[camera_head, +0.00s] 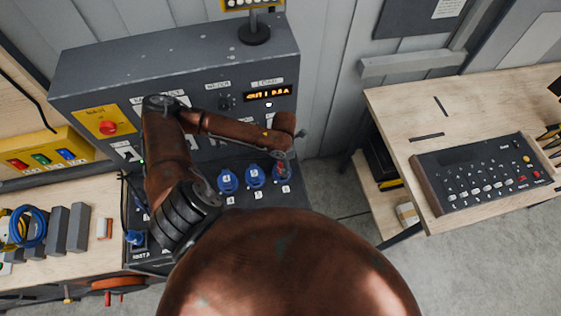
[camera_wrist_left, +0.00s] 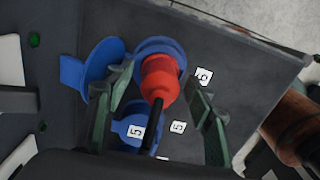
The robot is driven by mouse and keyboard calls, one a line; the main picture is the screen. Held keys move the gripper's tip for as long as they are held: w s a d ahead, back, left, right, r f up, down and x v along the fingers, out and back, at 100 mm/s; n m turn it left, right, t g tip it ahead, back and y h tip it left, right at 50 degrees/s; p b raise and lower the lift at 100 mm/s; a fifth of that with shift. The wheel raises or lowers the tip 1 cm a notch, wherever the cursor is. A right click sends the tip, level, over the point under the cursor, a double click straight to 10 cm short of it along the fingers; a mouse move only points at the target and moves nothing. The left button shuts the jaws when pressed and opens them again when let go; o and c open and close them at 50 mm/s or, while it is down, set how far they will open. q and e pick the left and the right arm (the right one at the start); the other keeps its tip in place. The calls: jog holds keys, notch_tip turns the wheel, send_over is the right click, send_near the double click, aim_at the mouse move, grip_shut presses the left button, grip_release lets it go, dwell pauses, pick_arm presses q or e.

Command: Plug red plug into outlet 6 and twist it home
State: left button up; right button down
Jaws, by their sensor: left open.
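The red plug (camera_wrist_left: 160,78) sits in a blue outlet collar (camera_wrist_left: 158,46) in the left wrist view, its dark cable running down toward the camera. I cannot tell whether it is fully twisted. A blue flap (camera_wrist_left: 90,63) stands open beside the collar. My left gripper (camera_wrist_left: 160,82) is open, with a finger on each side of the plug and visible gaps between. In the head view my left gripper (camera_head: 283,160) is over the right end of the outlet row and largely hides that outlet. My right gripper is not in view.
Blue outlets (camera_head: 228,181) and (camera_head: 255,176) line the dark panel to the left of my gripper. The grey cabinet (camera_head: 180,60) with an amber display (camera_head: 267,94) rises behind. A wooden table with a control box (camera_head: 483,173) stands at the right, beyond open floor.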

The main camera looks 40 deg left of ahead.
pick_arm(q)
notch_tip(320, 180, up, 12)
dwell(0.6)
